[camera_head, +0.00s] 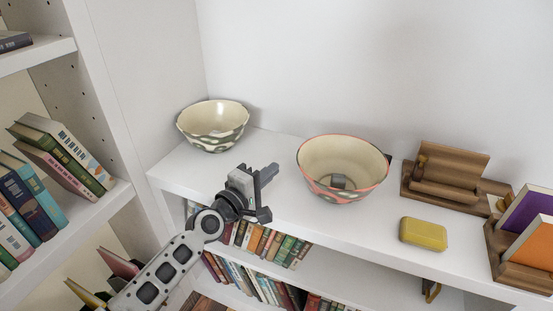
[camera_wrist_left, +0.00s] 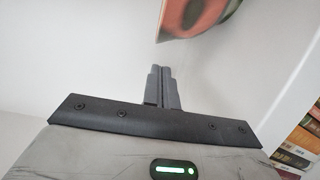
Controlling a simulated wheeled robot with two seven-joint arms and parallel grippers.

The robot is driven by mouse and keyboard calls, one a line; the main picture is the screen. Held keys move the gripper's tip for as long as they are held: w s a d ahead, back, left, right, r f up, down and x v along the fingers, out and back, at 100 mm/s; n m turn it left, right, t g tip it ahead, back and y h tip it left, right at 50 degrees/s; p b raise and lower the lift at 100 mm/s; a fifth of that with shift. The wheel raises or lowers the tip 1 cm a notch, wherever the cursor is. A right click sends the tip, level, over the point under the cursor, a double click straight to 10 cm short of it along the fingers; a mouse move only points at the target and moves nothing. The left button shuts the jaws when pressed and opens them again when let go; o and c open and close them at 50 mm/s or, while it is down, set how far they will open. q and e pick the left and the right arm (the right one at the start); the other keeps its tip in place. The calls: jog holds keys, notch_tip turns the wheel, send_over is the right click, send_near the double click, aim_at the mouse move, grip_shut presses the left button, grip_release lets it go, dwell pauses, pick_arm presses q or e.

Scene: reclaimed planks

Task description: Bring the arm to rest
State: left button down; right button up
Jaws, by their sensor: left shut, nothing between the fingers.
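My left gripper (camera_head: 268,174) is over the front part of the white shelf top (camera_head: 275,205), with its arm reaching in from the lower left. Its two grey fingers are shut together and empty, as the left wrist view shows (camera_wrist_left: 162,85). It is to the left of a red-rimmed patterned bowl (camera_head: 318,189) and in front of a green-and-cream bowl (camera_head: 213,142). Part of a red and green patterned bowl (camera_wrist_left: 192,17) shows beyond the fingertips in the left wrist view. My right gripper is not in view.
A yellow tin (camera_head: 423,233), a wooden stand (camera_head: 450,178) and a wooden holder with purple and orange books (camera_head: 525,210) stand to the right. Books fill the shelves below (camera_head: 265,243) and at left (camera_head: 65,155). An upright panel (camera_head: 110,100) borders the left side.

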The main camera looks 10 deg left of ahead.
pick_arm(q)
jog(key=shift+s, duration=0.2)
jog(key=s+f+m+g+y+p, duration=0.1)
jog(key=s+f+m+g+p, duration=0.2)
jog(key=s+m, duration=0.4)
jog(key=s+d+f+m+g+y+p, duration=0.1)
jog(key=s+m+p, duration=0.3)
jog(key=s, duration=1.5)
jog(key=f+m+g+y, duration=0.1)
jog(key=m, duration=0.3)
jog(key=shift+s+f+g, duration=0.2)
jog(key=shift+f+g, duration=0.2)
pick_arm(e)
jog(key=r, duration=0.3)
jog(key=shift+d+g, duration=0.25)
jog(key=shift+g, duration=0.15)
pick_arm(q)
jog(key=shift+d, duration=0.1)
